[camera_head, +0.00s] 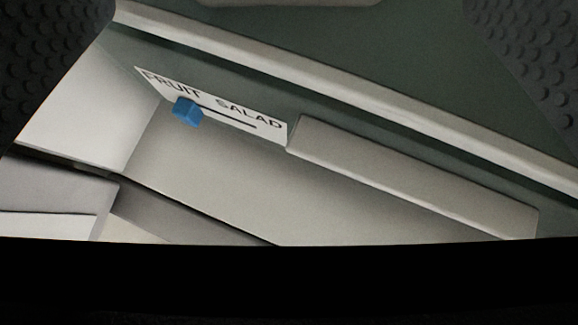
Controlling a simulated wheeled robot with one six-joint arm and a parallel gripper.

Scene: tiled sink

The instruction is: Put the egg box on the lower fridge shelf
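My gripper (288,55) shows as two dark, studded finger pads at the top left and top right corners. The pads are wide apart and nothing is seen held between them. No egg box is in view. A pale drawer-like compartment (230,165), which looks like part of a fridge interior, fills the middle of the view at a tilt. I cannot tell which surface, if any, is the lower shelf.
A white label (274,128) reads "FRUIT SALAD" and carries a blue slider (187,112). A pale raised bar (415,175) runs right of it. A long light edge (340,85) crosses above, bordering a dark green-grey surface (390,45). Black covers the bottom.

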